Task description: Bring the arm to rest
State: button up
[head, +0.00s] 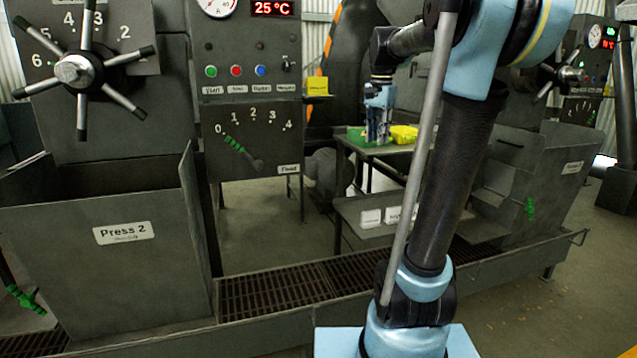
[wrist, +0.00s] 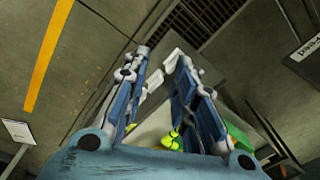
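My arm (head: 447,180) rises from its base in the front of the head view and bends over at the top. My gripper (head: 378,135) hangs from it, pointing down near a small dark table in the middle background. In the wrist view my gripper (wrist: 164,65) has its two blue fingers apart, with no object held between the tips. Whether the fingertips touch anything on the table cannot be told from the head view.
The small table (head: 372,151) bears a green item (head: 356,136) and a yellow item (head: 404,134). Press 2 (head: 75,245) stands at left, its spoked handwheel (head: 75,70) above. Another press (head: 545,180) stands at right. A floor grating (head: 275,295) runs between them.

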jog(key=s+f+n+t, duration=0.1)
jog(key=s+f+n, duration=0.8)
jog(key=s+f, duration=1.7)
notch_tip(320, 180, down, 2)
jog(key=shift+d+f+t, duration=0.2)
jog(key=shift+d+t, duration=0.1)
